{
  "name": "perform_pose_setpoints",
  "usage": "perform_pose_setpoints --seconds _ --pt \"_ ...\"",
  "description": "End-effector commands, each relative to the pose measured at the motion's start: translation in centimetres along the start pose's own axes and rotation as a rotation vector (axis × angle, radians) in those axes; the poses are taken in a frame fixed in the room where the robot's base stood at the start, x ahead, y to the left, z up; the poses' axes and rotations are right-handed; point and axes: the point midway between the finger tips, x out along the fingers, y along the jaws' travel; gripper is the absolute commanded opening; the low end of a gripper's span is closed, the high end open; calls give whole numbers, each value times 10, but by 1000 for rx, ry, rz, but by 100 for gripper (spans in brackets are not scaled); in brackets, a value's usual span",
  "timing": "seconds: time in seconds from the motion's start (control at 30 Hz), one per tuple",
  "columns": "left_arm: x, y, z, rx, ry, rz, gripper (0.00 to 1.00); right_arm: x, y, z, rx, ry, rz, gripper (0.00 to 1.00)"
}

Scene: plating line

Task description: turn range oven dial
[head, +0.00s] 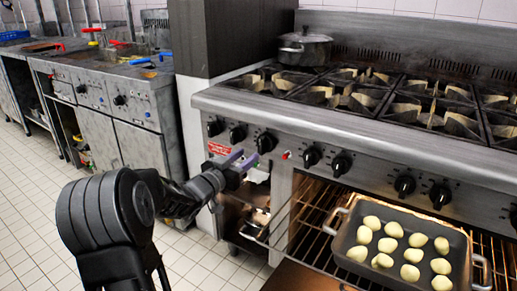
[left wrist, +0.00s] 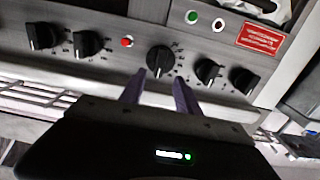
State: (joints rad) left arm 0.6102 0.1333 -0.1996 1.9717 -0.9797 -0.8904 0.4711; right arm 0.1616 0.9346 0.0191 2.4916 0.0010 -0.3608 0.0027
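The range (head: 330,125) has a row of black dials along its front panel. One dial (head: 266,142), just left of a small red light (head: 287,155) in the head view, is closest to my left gripper (head: 248,156). In the left wrist view this dial (left wrist: 160,58) lies just beyond and between the tips of my left gripper (left wrist: 160,80). The two purple fingers are apart, with a gap between them. I cannot tell whether they touch the dial. My right gripper is not in view.
The oven below is open, with a tray (head: 345,272) of pale dough balls on its wire rack (head: 305,215). A lidded pot (head: 305,48) stands on the burners. A fryer counter (head: 125,95) is at left. The tiled floor (head: 30,190) is clear.

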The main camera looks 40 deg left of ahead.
Motion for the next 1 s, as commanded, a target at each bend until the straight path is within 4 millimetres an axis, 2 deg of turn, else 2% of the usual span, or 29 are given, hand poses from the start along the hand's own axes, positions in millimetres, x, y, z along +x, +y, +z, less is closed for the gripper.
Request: perform_pose_setpoints --seconds 0.3,0.5,0.8,1.0 --pt "47 1 2 -1 2 2 39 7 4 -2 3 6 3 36" --pt "68 0 1 0 1 0 39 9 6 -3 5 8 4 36" --pt "70 0 0 -1 1 -1 39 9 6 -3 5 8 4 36" --pt "70 0 0 -1 1 -1 24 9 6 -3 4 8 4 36"
